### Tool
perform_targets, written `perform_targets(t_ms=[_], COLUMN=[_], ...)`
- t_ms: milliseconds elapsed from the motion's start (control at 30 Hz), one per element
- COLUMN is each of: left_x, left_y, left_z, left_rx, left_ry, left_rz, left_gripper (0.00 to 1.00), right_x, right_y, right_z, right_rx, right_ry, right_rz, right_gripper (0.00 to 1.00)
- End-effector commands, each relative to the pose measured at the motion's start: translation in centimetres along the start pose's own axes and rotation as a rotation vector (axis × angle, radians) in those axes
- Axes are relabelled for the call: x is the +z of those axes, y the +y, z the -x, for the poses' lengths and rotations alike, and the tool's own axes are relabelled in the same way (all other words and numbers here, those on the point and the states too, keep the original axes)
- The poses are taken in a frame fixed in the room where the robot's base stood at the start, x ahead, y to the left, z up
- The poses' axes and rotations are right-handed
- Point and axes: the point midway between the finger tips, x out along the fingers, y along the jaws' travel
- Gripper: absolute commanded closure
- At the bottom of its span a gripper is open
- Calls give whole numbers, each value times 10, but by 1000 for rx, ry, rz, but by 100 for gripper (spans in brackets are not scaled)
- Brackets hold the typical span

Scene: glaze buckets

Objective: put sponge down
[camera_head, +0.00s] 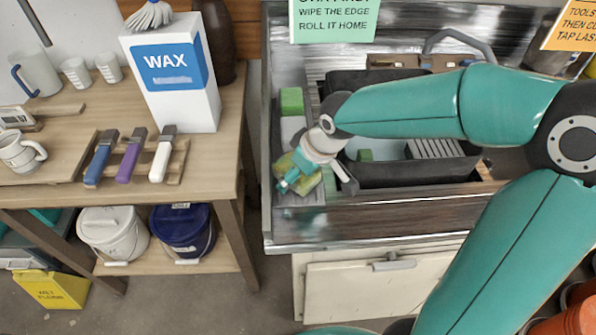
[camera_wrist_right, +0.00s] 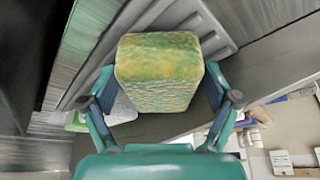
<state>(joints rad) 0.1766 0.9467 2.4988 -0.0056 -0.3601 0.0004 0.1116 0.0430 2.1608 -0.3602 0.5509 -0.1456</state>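A yellow-green sponge (camera_head: 311,184) is at the front of the narrow ledge left of the sink basin in the head view. In the right wrist view the sponge (camera_wrist_right: 160,75) sits between the two fingers of my right gripper (camera_wrist_right: 160,100), one finger close against each side. My right gripper (camera_head: 291,180) appears shut on it. Ridged grey surface shows behind the sponge; I cannot tell whether the sponge touches the ledge. My left gripper is not in view.
The sink basin (camera_head: 400,175) is right of the gripper, with a dark rim and a ridged rack (camera_head: 436,148). A green block (camera_head: 291,101) lies farther back on the ledge. A wooden table (camera_head: 216,150) with a wax box (camera_head: 172,90) and brushes stands left, across a gap.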

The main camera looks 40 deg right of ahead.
Motion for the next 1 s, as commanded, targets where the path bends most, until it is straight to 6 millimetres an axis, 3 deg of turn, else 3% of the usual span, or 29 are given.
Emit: perform_targets(t_ms=[367,800,1000], left_x=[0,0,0], left_y=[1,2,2], left_z=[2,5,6], left_rx=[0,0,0], left_ry=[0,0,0], left_rz=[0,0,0], left_gripper=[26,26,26], right_x=[-2,-3,-2], right_y=[0,0,0], right_z=[8,89,115], right_rx=[1,1,0], right_ry=[2,6,3], right_rz=[0,3,2], right_gripper=[12,12,12])
